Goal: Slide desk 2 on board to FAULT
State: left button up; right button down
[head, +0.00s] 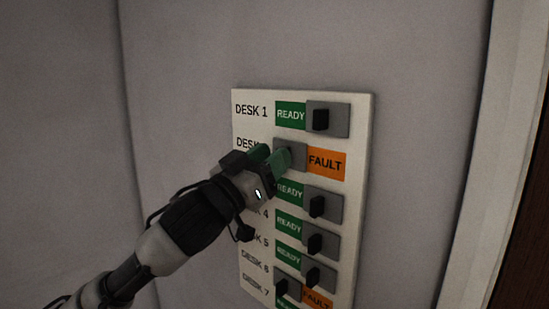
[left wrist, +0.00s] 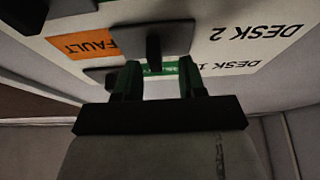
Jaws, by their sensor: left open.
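The board (head: 362,125) is a pale panel on the wall with labelled slider rows. In the DESK 2 row the grey slider plate (head: 297,156) sits at the left and the orange FAULT label (head: 325,163) is uncovered at its right. My left gripper (head: 272,158) is at this slider, its green fingers covering part of the DESK 2 lettering. In the left wrist view, upside down, the dark knob (left wrist: 153,45) on the plate lies between the open fingers (left wrist: 158,72), with gaps at its sides. Whether a finger touches it is unclear. My right gripper is out of view.
The DESK 1 slider (head: 321,119) sits at the right, beside a green READY label (head: 290,114). Several rows below also show READY. Near the bottom another orange FAULT label (head: 317,298) shows. A pale door frame (head: 485,150) stands at the right.

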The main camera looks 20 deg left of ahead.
pick_arm(q)
jog(key=b+v, duration=0.4)
jog(key=v, duration=0.5)
jog(key=shift+s+a, duration=0.2)
jog(key=shift+f, duration=0.25)
